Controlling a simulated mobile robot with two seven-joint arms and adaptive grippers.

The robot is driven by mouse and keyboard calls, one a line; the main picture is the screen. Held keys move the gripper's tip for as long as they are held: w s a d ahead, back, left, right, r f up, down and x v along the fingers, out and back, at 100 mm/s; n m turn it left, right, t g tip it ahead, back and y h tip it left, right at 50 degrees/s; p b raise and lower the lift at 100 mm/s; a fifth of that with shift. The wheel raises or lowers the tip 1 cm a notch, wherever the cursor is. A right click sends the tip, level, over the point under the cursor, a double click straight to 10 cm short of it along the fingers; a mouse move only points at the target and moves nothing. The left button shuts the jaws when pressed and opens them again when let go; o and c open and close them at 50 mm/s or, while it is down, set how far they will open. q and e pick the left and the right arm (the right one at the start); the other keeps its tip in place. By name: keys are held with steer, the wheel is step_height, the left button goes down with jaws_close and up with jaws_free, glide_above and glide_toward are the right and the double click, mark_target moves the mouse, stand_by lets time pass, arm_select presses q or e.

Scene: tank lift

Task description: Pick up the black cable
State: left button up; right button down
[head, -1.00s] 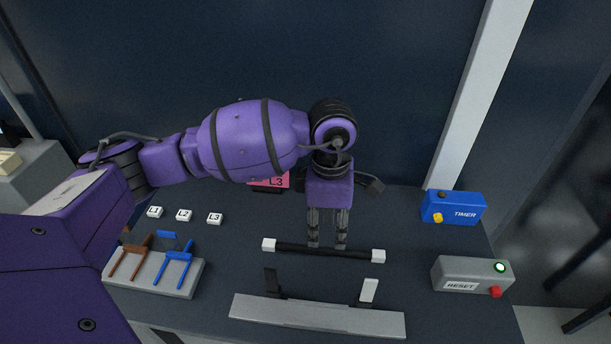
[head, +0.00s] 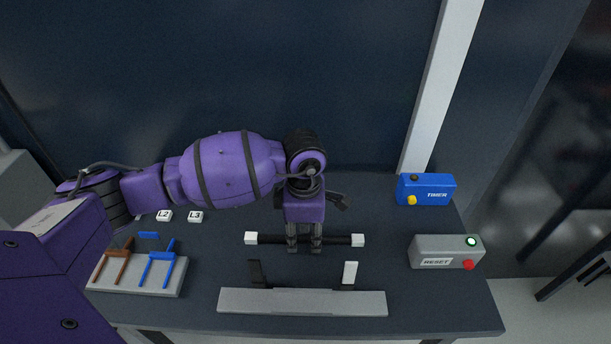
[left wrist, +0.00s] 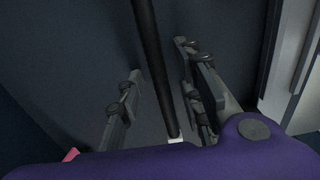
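The black cable (head: 270,239), a straight dark bar with white ends, lies left to right near the middle of the table in the head view. My left gripper (head: 304,250) points down at its middle, and the fingers overlap it there. In the left wrist view the cable (left wrist: 151,65) runs between the two spread fingers of the left gripper (left wrist: 160,85), with a gap on each side. One white end shows low in that view. The left gripper is open. My right gripper is not in view.
A grey stand (head: 302,301) with a black and a white upright is in front of the cable. A grey block (head: 137,281) with brown and blue forks is at left. A blue timer box (head: 426,190) and a grey reset box (head: 446,252) are at right.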

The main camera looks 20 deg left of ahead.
arm_select(q)
steer(key=shift+r, duration=0.1)
jaws_close()
